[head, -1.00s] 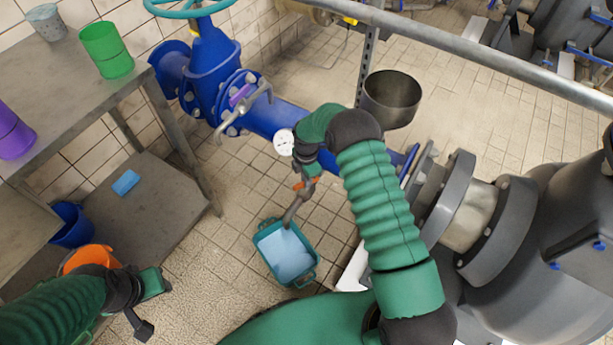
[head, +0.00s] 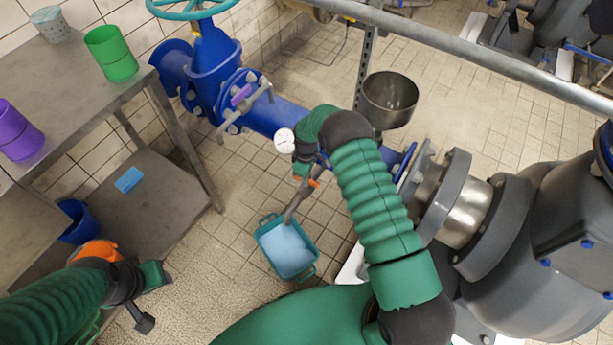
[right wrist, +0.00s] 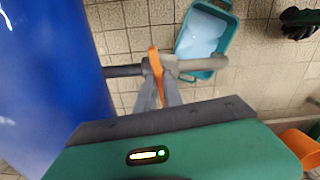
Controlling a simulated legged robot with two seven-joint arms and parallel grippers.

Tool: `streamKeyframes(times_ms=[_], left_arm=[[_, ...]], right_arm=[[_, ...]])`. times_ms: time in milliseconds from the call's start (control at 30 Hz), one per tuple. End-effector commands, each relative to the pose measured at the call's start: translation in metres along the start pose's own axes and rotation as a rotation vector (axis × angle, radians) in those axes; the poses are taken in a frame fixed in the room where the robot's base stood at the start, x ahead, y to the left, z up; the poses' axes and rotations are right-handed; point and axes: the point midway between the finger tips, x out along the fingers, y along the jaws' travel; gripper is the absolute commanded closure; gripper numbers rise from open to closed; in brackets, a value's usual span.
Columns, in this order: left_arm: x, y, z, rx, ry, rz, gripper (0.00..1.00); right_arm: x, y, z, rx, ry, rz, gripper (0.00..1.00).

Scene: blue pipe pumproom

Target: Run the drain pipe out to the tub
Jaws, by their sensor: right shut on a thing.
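The grey drain pipe (head: 294,203) hangs below the big blue pipe (head: 270,118), its lower end overlapping the upper edge of the teal tub (head: 262,235). Pale blue shows inside the tub on the floor. My right gripper (head: 306,176) is shut on the drain pipe near an orange part. In the right wrist view, the grey pipe (right wrist: 208,63) runs right from the fingers, past the orange part (right wrist: 155,65), towards the tub (right wrist: 180,40).
A metal table (head: 70,85) at left carries a green cup (head: 112,55) and purple cup (head: 18,132). A blue bucket (head: 75,222) and blue sponge (head: 129,180) are on its lower shelf. A round metal funnel (head: 388,98) and grey pump (head: 540,225) stand right.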

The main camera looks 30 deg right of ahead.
Motion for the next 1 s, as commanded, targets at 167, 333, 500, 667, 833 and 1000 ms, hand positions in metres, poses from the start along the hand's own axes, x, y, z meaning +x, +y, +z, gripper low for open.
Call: streamKeyframes(times_ms=[167, 333, 500, 667, 833, 1000], left_arm=[[-0.0022, 0.0, -0.0005, 0.0, 0.0, 0.0, 0.64], [-0.0028, 0.0, -0.0007, 0.0, 0.0, 0.0, 0.64], [-0.0031, 0.0, -0.0007, 0.0, 0.0, 0.0, 0.64], [-0.003, 0.0, -0.0007, 0.0, 0.0, 0.0, 0.64], [-0.003, 0.0, -0.0007, 0.0, 0.0, 0.0, 0.64], [-0.0031, 0.0, -0.0007, 0.0, 0.0, 0.0, 0.64]], right_arm=[[-0.0024, 0.0011, -0.0042, 0.096, 0.009, 0.005, 1.0], [-0.0023, 0.0013, -0.0045, 0.152, 0.01, 0.005, 1.0], [-0.0023, 0.0014, -0.0048, 0.178, 0.011, 0.005, 1.0], [-0.0024, 0.0017, -0.005, 0.184, 0.012, 0.006, 1.0], [-0.0026, 0.0019, -0.0052, 0.183, 0.013, 0.006, 1.0], [-0.0024, 0.0018, -0.0044, 0.182, 0.011, 0.006, 0.74]])
